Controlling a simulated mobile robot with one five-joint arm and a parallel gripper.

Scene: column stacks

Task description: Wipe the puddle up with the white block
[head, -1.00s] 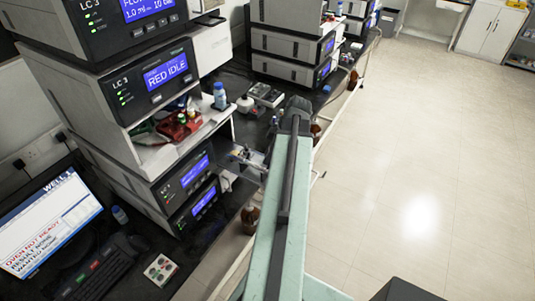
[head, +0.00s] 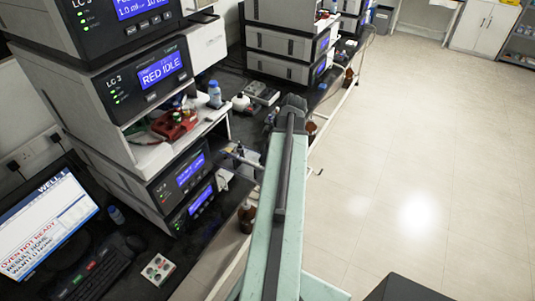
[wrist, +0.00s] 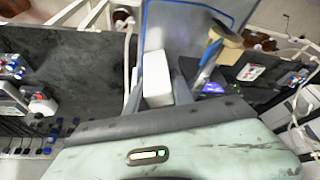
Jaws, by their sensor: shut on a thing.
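The white block (wrist: 156,68) stands out from my gripper (wrist: 158,92) in the wrist view. My gripper is shut on it, with a dark finger on each side. Past the block is a grey panel or tray with a blue edge (wrist: 188,16); I cannot tell which. In the head view my arm covers much of the bench, and I cannot make out the block there with certainty. I cannot pick out the puddle in either view.
Instrument stacks with blue screens (head: 162,71) line the dark bench. A blue-capped bottle (head: 215,95) and a red item (head: 174,124) sit on a shelf. A brown bottle (head: 246,218) is by the bench edge.

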